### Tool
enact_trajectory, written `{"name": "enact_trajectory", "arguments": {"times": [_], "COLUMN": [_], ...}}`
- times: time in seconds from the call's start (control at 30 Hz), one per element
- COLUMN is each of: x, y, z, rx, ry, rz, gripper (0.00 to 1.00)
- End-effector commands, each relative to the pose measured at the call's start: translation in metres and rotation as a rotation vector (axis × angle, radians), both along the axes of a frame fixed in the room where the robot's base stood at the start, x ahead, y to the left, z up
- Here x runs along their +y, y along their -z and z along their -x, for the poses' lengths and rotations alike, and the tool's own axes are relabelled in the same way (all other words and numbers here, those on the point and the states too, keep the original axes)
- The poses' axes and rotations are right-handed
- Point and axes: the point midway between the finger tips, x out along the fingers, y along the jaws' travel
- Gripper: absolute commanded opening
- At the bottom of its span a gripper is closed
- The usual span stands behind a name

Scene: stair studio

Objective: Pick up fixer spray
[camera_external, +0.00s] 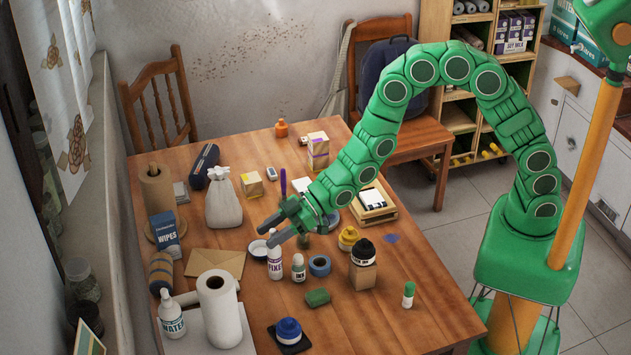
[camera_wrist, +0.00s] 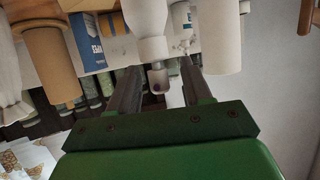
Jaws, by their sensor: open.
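The fixer spray (camera_external: 275,255) is a white bottle with purple lettering, upright on the wooden table. My gripper (camera_external: 268,233) is open and empty, with its fingers above and around the bottle's top in the external view. In the wrist view a white bottle, which looks like the fixer spray (camera_wrist: 149,22), appears upside down ahead of my open gripper (camera_wrist: 160,68). Its narrow nozzle points down between the two fingers. I cannot tell whether either finger touches it.
An ink bottle (camera_external: 298,268) stands close on the right, with blue tape (camera_external: 319,265) beyond it. A shallow dish (camera_external: 258,250) is just left. A paper towel roll (camera_external: 220,312) and water bottle (camera_external: 171,315) stand nearer the camera.

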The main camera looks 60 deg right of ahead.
Motion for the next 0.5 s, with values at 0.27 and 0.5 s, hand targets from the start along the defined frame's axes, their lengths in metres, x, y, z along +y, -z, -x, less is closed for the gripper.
{"name": "enact_trajectory", "arguments": {"times": [0.27, 0.5], "x": [-0.0004, -0.0005], "y": [0.0001, 0.0002], "z": [0.0003, 0.0004], "rx": [0.001, 0.001], "ry": [0.0, 0.0], "rz": [0.0, 0.0], "gripper": [0.31, 0.0]}}
